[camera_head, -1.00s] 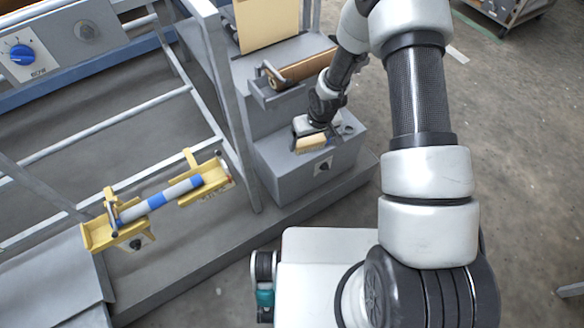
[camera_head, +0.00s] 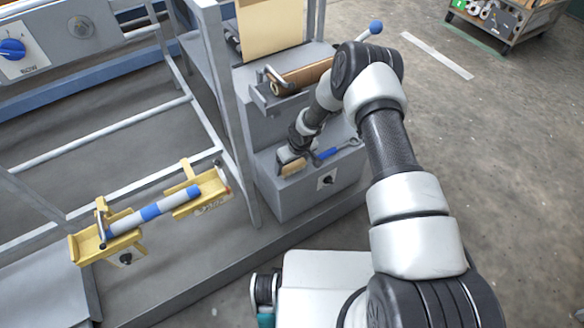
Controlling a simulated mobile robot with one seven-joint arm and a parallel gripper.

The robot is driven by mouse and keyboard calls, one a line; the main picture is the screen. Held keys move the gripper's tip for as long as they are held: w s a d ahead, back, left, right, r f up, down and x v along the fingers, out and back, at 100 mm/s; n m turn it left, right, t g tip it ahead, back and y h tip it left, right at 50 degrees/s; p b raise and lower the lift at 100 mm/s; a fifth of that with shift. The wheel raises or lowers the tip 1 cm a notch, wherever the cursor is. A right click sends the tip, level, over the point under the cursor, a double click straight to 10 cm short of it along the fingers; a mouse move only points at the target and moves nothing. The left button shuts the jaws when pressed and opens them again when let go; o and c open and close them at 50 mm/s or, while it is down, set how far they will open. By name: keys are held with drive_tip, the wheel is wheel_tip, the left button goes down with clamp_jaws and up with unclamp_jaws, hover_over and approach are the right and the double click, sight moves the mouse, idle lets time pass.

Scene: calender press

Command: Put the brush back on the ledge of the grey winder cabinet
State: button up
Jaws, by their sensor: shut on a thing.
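The brush (camera_head: 293,168) shows as a tan block at the end of my arm. My gripper (camera_head: 289,156) is shut on it, pointing down; the fingers are small and partly hidden. The brush is over the front left part of the low top ledge of the grey winder cabinet (camera_head: 284,199). I cannot tell whether it touches the ledge or hangs just above it.
A blue-handled tool (camera_head: 335,152) lies on the ledge right of the brush. Behind it a brown roll (camera_head: 301,77) rests on a higher step. A grey upright post (camera_head: 231,110) stands left of the cabinet. A yellow cradle (camera_head: 88,243) holds a blue-striped roller (camera_head: 150,211).

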drive_tip(key=shift+f, duration=0.85)
drive_tip(key=shift+f, duration=0.15)
drive_tip(key=o, duration=0.9)
